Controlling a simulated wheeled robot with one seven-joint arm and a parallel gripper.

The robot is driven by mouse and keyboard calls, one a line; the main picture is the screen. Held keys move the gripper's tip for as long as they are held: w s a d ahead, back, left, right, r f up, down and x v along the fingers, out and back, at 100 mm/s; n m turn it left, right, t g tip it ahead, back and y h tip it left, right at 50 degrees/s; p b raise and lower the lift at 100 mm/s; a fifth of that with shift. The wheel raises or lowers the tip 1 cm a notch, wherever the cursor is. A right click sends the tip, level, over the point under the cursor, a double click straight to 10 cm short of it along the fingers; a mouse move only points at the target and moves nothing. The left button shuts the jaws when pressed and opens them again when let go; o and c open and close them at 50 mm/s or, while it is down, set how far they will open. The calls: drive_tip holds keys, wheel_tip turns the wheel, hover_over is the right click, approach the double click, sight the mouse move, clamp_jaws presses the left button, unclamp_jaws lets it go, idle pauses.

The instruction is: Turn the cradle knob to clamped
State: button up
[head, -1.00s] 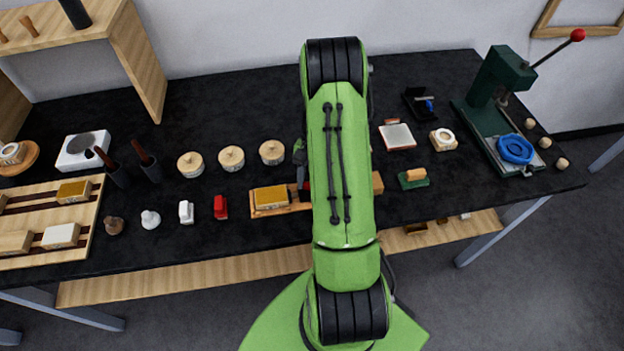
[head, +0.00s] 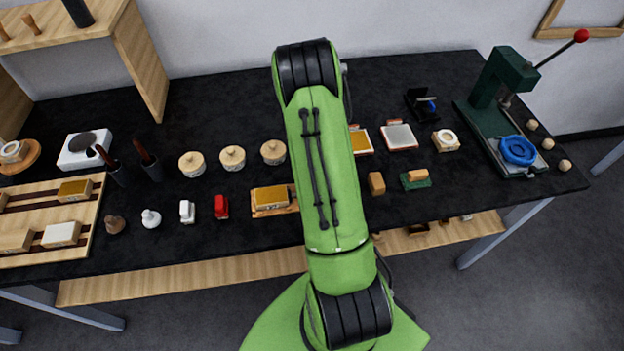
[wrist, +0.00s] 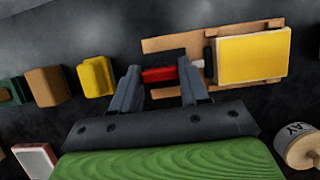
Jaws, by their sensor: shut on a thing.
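The wooden cradle (wrist: 172,44) lies at the top of the wrist view, with a gold-topped block (wrist: 252,57) in its right part. The red knob (wrist: 158,75) is left of the block, between my fingers. My gripper (wrist: 160,74) is shut on the red knob, with one finger on each side. A small white piece and a dark upright part stand between the knob and the block. In the head view, the cradle (head: 262,213) and block (head: 270,196) show left of my arm. My arm hides the knob and gripper there. I cannot read the knob's setting.
A small yellow block (wrist: 95,76) and a brown block (wrist: 46,86) stand left of my gripper in the wrist view. In the head view, a red item (head: 221,207) and lidded round pots (head: 232,158) are left of my arm. A green press (head: 503,80) stands right.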

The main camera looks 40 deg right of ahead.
drive_tip(key=o, duration=1.1)
drive_tip(key=shift+c, duration=0.2)
drive_tip(key=p+v, duration=0.2)
drive_tip(key=v, duration=1.3)
drive_tip(key=shift+r, duration=0.4)
drive_tip(key=shift+w, duration=0.15)
